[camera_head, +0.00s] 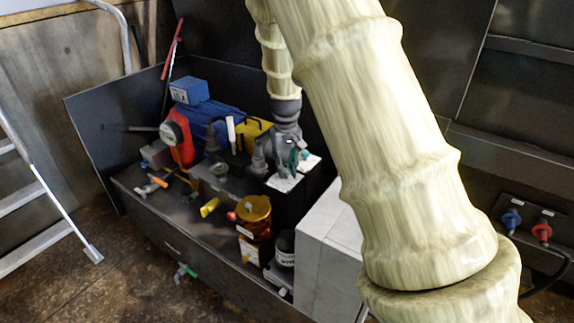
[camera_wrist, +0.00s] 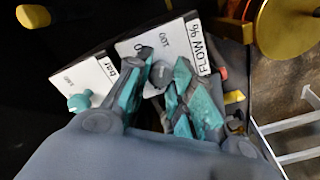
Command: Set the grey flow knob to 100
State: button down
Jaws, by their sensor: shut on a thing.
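The grey flow knob (camera_wrist: 160,76) sits on a white plate (camera_wrist: 193,32) marked "FLOW %", with 0 and 100 on it, in the wrist view. My gripper (camera_wrist: 163,88) has its teal-padded fingers on both sides of the knob and is shut on it. The fingers hide part of the knob, and I cannot tell its exact setting. In the head view my gripper (camera_head: 290,160) points down at the small white plates, and the knob is hidden there.
A second white plate (camera_wrist: 88,77) marked "bar" carries a teal knob (camera_wrist: 78,102) beside my gripper. In the head view an amber cylinder (camera_head: 254,212), a yellow handle (camera_head: 210,207) and a blue motor (camera_head: 205,112) stand nearby. A light grey box (camera_head: 325,235) stands at the right.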

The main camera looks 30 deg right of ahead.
aim_at(287, 169)
jog(key=c, duration=1.2)
grip_release()
notch_tip(287, 169, up, 12)
jog(key=shift+d, duration=0.1)
